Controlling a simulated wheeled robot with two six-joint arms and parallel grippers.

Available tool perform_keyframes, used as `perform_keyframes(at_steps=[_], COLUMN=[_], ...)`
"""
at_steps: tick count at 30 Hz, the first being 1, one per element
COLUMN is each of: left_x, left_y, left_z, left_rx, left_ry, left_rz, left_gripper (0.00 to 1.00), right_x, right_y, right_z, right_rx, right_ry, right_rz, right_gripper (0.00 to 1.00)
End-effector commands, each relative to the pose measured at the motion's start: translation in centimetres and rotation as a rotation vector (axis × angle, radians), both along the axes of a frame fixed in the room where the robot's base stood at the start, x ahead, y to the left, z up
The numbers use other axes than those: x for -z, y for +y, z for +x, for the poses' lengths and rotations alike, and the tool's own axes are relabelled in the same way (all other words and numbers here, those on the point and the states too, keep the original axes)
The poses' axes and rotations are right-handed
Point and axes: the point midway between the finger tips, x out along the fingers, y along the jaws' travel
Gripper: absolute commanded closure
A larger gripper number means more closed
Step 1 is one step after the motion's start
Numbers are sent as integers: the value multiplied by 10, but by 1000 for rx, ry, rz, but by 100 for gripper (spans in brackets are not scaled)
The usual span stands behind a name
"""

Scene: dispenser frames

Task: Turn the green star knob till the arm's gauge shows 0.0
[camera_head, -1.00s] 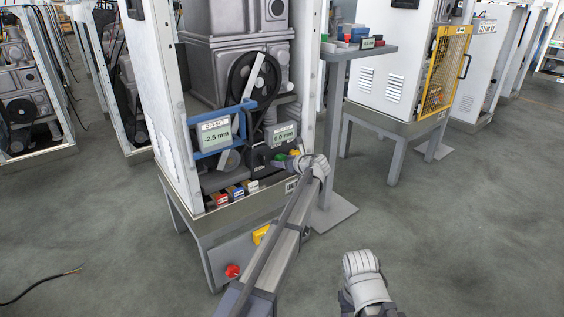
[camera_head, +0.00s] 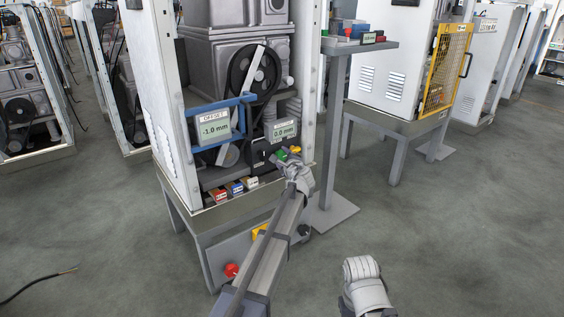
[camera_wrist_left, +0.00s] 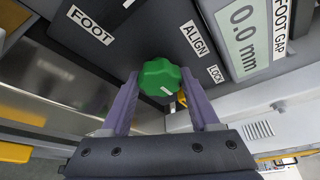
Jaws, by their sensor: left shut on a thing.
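The green star knob (camera_wrist_left: 160,77) sits between the two purple fingers of my left gripper (camera_wrist_left: 159,88), which is shut on it. In the head view my left gripper (camera_head: 290,160) covers part of the knob (camera_head: 280,155). The blue arm (camera_head: 205,108) carries a gauge (camera_head: 214,127) marked OFFSET that reads -1.0 mm. A second display (camera_head: 283,131) reads 0.0 mm; the wrist view labels it FOOT GAP. My right gripper (camera_head: 361,268) is at the bottom of the head view, away from the machine; its jaws cannot be made out.
FOOT, ALIGN and LOCK labels surround the knob; a small yellow part (camera_head: 295,149) is beside it. A black pulley (camera_head: 254,78) is above. Red, blue and orange blocks (camera_head: 235,187) line the sill. A grey stand (camera_head: 337,130) is to the right.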

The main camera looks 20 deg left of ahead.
Motion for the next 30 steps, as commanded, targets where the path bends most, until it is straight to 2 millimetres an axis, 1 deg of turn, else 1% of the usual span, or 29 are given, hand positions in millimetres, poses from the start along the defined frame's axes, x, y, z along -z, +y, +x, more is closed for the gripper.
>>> perform_keyframes(at_steps=[1, 15, 21, 30], left_x=[5, 4, 3, 1], left_y=[0, 0, 1, 1], left_z=[-3, -2, -2, -2], left_rx=[-1, -2, -2, -3], left_ry=[-33, -349, -438, -507], left_rz=[-28, -273, -344, -398], left_gripper=[94, 94, 94, 94], right_x=[8, 39, 47, 53], right_y=[0, 0, 0, 0], right_z=[0, 0, 0, 0], right_rx=[0, 0, 0, 0], right_ry=[0, 0, 0, 0], right_rz=[0, 0, 0, 0], right_gripper=[50, 50, 50, 50])
